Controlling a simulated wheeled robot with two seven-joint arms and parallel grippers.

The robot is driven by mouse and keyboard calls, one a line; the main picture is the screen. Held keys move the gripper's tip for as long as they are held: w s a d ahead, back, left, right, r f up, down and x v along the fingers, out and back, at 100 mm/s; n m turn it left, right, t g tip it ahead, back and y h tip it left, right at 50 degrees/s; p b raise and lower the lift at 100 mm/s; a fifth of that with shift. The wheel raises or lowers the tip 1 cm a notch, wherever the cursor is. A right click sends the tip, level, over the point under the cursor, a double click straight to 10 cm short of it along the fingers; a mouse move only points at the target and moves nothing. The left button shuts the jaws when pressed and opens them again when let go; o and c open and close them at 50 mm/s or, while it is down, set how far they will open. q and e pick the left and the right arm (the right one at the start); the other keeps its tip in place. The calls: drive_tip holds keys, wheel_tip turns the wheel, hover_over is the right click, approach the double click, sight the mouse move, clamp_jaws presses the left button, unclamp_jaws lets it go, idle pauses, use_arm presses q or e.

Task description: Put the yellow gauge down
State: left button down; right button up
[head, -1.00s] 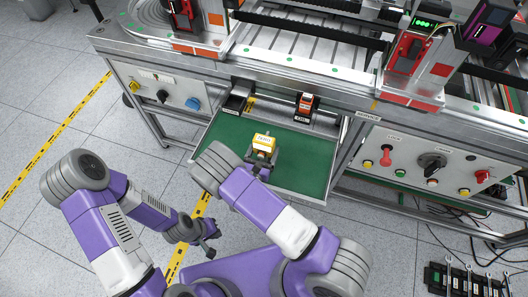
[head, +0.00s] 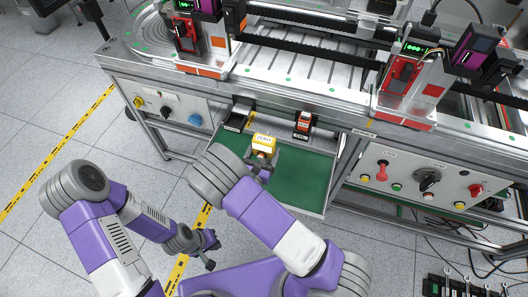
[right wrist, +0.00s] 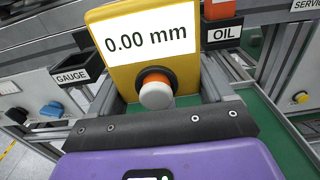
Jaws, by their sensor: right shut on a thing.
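The yellow gauge (head: 264,143) is held over the back part of the green-lined tray (head: 293,182). In the right wrist view its white face (right wrist: 150,40) reads 0.00 mm, with an orange and white knob below it. My right gripper (head: 262,163) is shut on the gauge; its fingers flank the gauge in the right wrist view (right wrist: 158,103). The black holder labelled GAUGE (head: 234,121) is at the tray's back left and looks empty; its label shows in the right wrist view (right wrist: 73,76). My left gripper (head: 210,252) is open and empty, low over the floor.
An orange item (head: 304,121) stands in the OIL holder (head: 301,136) to the gauge's right. The metal bench edge (head: 270,82) runs above the tray. A panel with knobs (head: 420,183) is at the right. Wrenches (head: 465,285) lie at the bottom right.

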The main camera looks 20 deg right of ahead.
drive_tip(key=shift+r, duration=0.1)
drive_tip(key=shift+n+t+y, duration=0.4)
drive_tip(key=shift+n+y, duration=0.1)
drive_tip(key=shift+y, duration=0.1)
drive_tip(key=s+d+r, duration=0.1)
drive_tip(key=d, duration=0.1)
drive_tip(key=s+d+r+p, duration=0.1)
drive_tip(key=s+r, duration=0.1)
drive_tip(key=shift+s+d, duration=0.2)
drive_tip(key=shift+d, duration=0.15)
